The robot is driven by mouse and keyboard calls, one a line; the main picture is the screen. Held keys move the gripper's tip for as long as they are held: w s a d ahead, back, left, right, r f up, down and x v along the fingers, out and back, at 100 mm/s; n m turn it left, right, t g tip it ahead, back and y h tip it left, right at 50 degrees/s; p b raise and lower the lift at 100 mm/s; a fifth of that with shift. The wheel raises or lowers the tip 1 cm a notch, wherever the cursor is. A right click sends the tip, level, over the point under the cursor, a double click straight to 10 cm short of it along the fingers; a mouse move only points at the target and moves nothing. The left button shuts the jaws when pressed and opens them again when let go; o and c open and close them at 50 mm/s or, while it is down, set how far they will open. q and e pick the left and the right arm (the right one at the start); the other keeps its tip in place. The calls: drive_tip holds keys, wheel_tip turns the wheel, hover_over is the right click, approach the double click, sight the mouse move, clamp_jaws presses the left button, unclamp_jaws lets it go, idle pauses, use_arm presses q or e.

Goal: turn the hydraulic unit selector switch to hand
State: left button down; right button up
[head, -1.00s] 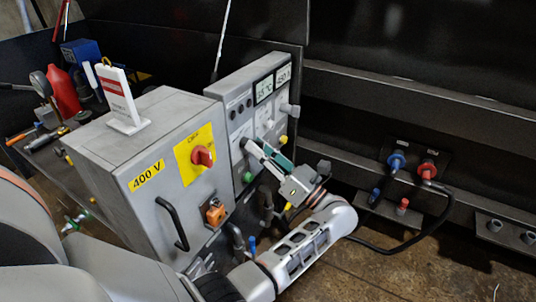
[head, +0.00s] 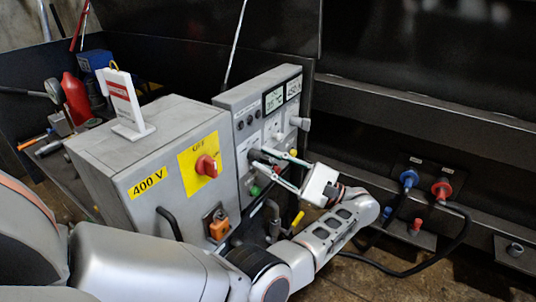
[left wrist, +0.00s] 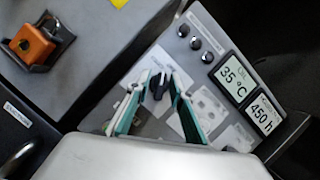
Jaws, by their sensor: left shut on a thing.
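The hydraulic unit's grey control panel (head: 245,118) stands upright right of the 400 V cabinet. My left gripper (head: 259,157) reaches it from the right, fingers pointing at the panel's lower middle. In the left wrist view, the gripper (left wrist: 155,92) has its two green-lined fingers on either side of a small black selector knob (left wrist: 157,82) and is shut on it. The knob's label and exact position are too small or covered to read. The panel's displays (left wrist: 233,76) read 35 °C and 450 h. My right gripper is not in view.
The 400 V cabinet (head: 142,206) has a red rotary switch (head: 206,166) on a yellow plate and an orange fitting (head: 218,225). A green button (head: 254,191) sits just below my fingers. Blue (head: 408,178) and red (head: 441,189) hose couplings are at the right.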

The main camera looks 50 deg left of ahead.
sight(268, 157)
use_arm(q)
drive_tip(key=shift+n+g+h, duration=0.5)
drive_tip(key=shift+n+h, duration=0.1)
drive_tip(key=shift+n, duration=0.8)
drive_tip(key=c, duration=2.1)
unclamp_jaws()
drive_tip(key=shift+c, duration=0.2)
drive_tip(key=shift+r, duration=0.1)
wheel_tip(268, 157, up, 10)
drive_tip(key=shift+f, duration=0.1)
